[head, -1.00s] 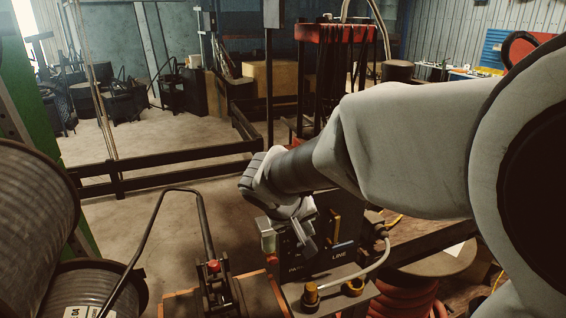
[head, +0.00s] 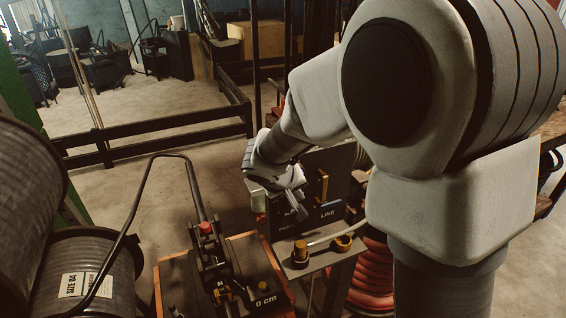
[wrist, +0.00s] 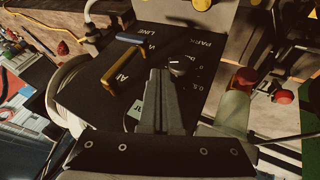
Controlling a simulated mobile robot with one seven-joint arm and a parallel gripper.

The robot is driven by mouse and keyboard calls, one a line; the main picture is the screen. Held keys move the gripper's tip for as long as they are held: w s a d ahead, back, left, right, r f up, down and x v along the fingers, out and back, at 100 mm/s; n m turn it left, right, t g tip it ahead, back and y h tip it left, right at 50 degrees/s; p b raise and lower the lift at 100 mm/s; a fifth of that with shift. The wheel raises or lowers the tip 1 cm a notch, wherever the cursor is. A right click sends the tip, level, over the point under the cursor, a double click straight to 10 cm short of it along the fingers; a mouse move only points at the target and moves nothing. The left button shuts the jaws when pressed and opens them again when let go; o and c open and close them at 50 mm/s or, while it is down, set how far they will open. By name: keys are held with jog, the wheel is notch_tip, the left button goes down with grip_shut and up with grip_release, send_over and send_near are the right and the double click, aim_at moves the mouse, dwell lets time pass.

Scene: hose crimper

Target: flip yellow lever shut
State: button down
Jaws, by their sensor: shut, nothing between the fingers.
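The yellow lever (head: 323,186) stands out from a dark control panel (head: 325,213), to the right of my gripper in the head view. In the wrist view the yellow lever (wrist: 121,66) is a bar handle left of my fingers, next to a blue handle (wrist: 130,38). My gripper (head: 299,210) is shut and empty in front of the panel. In the wrist view its fingertips (wrist: 160,72) lie close to a black round knob (wrist: 178,66), apart from the yellow lever. Whether they touch the panel cannot be told.
A crimper with a red-tipped part (head: 206,229) and a long bent handle stands to the left. Large hose reels (head: 90,262) fill the left edge. Yellow fittings (head: 300,252) sit on a ledge below the panel. Red coiled hose (head: 372,280) lies beneath.

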jog(key=d, duration=0.1)
jog(key=w+d+f+p, duration=0.1)
jog(key=d, duration=0.1)
jog(key=w+d+f, duration=0.1)
jog(key=shift+w+d, duration=0.25)
jog(key=shift+d, duration=0.1)
jog(key=shift+w+f+b, duration=0.1)
jog(key=shift+f+b, duration=0.1)
jog(key=shift+b, duration=0.15)
jog(key=shift+b, duration=0.3)
jog(key=shift+h+b, duration=0.3)
jog(key=shift+h, duration=0.1)
